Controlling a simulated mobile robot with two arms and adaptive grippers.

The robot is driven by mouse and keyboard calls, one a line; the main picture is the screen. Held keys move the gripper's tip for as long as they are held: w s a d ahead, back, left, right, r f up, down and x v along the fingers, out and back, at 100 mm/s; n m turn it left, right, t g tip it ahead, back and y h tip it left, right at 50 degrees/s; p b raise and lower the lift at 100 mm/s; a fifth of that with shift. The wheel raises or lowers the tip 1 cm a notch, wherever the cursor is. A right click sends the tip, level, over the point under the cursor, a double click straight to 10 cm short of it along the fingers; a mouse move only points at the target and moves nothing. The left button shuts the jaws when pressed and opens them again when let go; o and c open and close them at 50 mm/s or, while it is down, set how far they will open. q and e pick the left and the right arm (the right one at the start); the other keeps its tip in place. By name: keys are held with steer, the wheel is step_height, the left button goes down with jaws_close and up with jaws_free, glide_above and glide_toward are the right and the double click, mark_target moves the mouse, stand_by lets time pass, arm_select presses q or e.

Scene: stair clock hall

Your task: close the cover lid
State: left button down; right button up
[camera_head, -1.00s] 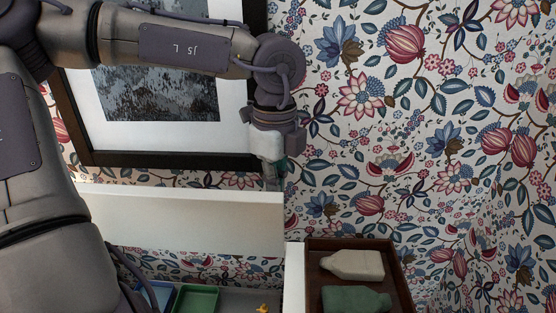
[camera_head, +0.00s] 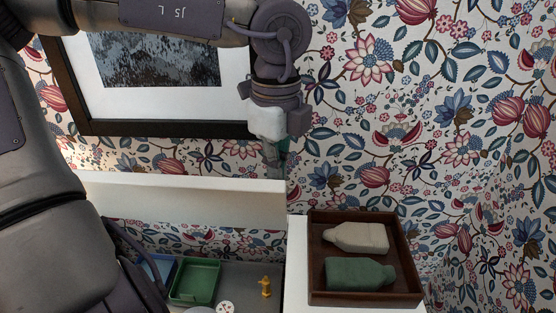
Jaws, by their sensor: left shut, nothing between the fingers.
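The cover lid (camera_head: 190,197) is a cream-white panel standing raised over the open box, whose pale right wall (camera_head: 297,262) shows beside the tray. My left gripper (camera_head: 275,157) is at the lid's top right corner, pointing down, with its fingers shut and empty. The fingertips reach the lid's top edge and their ends seem hidden behind it. I cannot tell whether they touch the lid. My right gripper is not in view.
Inside the box are a green tray (camera_head: 194,283), a blue tray (camera_head: 158,268), a yellow figure (camera_head: 266,287) and a white round piece (camera_head: 225,307). To the right, a brown tray (camera_head: 316,285) holds a cream bottle (camera_head: 357,238) and a green bottle (camera_head: 360,274). A framed picture (camera_head: 160,105) hangs behind.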

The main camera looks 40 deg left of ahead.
mark_target(275, 182)
arm_select(q)
steer(key=shift+s+d+f, duration=0.1)
steer(key=shift+s+d, duration=0.05)
steer(key=shift+s, duration=0.05)
stand_by(0.4)
steer(key=shift+s+d+f+b, duration=0.3)
steer(key=shift+f+b, duration=0.1)
steer(key=shift+b, duration=0.25)
steer(key=shift+s+d+f+b, duration=0.5)
steer(key=shift+s+d+b, duration=0.25)
steer(key=shift+b, duration=0.25)
steer(key=shift+s+r, duration=0.1)
steer(key=shift+s, duration=0.15)
